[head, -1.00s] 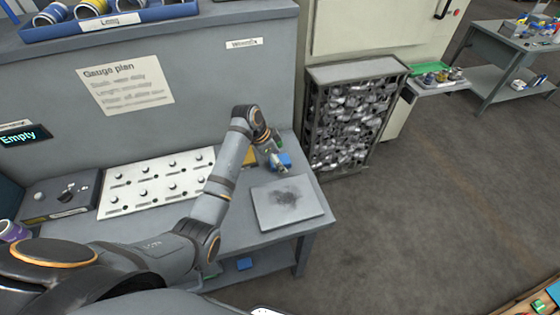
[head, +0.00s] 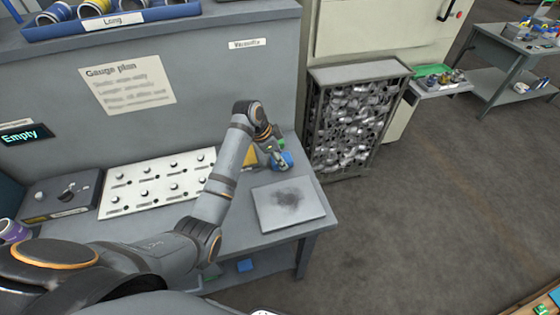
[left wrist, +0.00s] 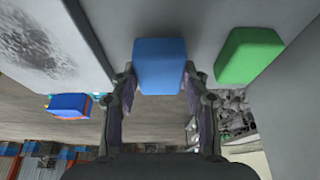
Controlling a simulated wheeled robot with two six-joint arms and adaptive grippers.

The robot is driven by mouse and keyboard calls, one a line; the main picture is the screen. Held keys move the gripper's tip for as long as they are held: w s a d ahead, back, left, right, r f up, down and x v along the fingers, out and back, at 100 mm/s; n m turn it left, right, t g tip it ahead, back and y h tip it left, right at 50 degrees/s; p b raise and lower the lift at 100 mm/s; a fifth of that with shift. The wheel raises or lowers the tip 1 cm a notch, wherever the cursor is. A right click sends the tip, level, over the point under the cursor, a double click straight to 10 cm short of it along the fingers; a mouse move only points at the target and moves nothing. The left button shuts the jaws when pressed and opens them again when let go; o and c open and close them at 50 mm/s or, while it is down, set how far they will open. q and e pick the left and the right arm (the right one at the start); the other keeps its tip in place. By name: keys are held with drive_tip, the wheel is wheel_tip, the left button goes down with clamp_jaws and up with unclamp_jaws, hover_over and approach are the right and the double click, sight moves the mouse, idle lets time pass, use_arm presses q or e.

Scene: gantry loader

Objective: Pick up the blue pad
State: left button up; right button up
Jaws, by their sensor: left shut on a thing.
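The blue pad (head: 287,159) is at the right end of the grey bench, behind the smudged plate. In the left wrist view the blue pad (left wrist: 160,62) sits between the two fingers. My left gripper (head: 279,162) is shut on it, and the fingers (left wrist: 158,85) touch its two sides near its lower end. I cannot tell whether the pad is lifted off the bench. My right gripper is not in view.
A green pad (left wrist: 249,55) lies just right of the blue pad in the left wrist view. A grey plate with a dark smudge (head: 265,218) lies on the bench front. A white knobbed panel (head: 150,192) is left of my arm. A metal-filled rack (head: 316,110) stands beyond the bench.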

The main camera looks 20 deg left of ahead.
use_arm(q)
drive_tip(key=shift+r+b, duration=0.3)
drive_tip(key=shift+r, duration=0.5)
drive_tip(key=s+d+r+p, duration=0.5)
drive_tip(key=s+r+p, duration=0.2)
drive_tip(key=s+r, duration=0.3)
drive_tip(key=s, duration=0.3)
drive_tip(key=shift+d, duration=0.15)
